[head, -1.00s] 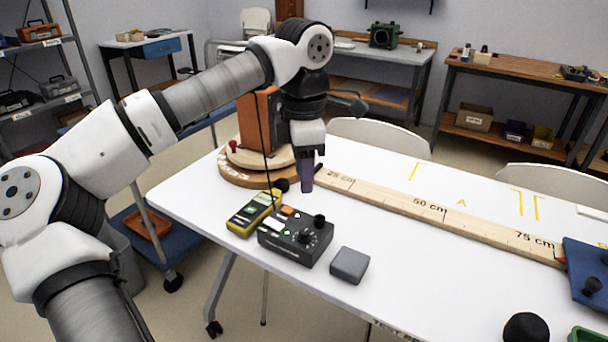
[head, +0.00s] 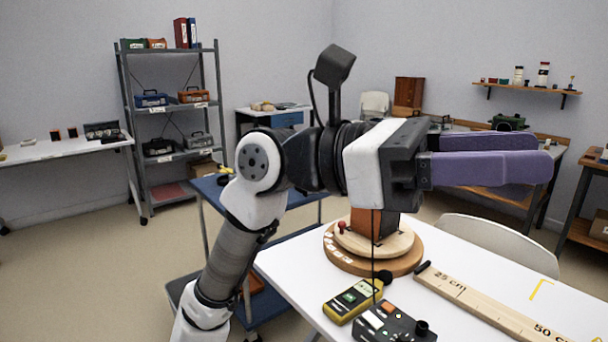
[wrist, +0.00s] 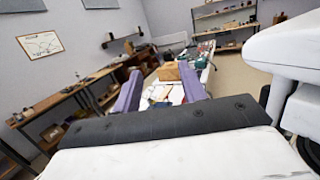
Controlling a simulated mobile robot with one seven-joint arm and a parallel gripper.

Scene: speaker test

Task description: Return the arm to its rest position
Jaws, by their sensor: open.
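My gripper (head: 490,158) is raised in front of the head camera, above the near left end of the white table (head: 480,262). Its two purple fingers point to the right and stand apart, with nothing between them. In the wrist view the fingers of my gripper (wrist: 163,95) are spread at both sides of the picture's middle, with the far scene showing between them. My arm is folded, with the elbow low and the wrist high. The gripper partly hides an orange speaker box (head: 370,224) on a round wooden turntable (head: 345,262).
A yellow meter (head: 350,300) and a black control box (head: 395,325) lie on the table below the gripper. A wooden ruler (head: 480,305) runs along the table. A white chair (head: 500,240) stands behind it. A blue cart (head: 290,310) and grey shelf (head: 165,100) stand left.

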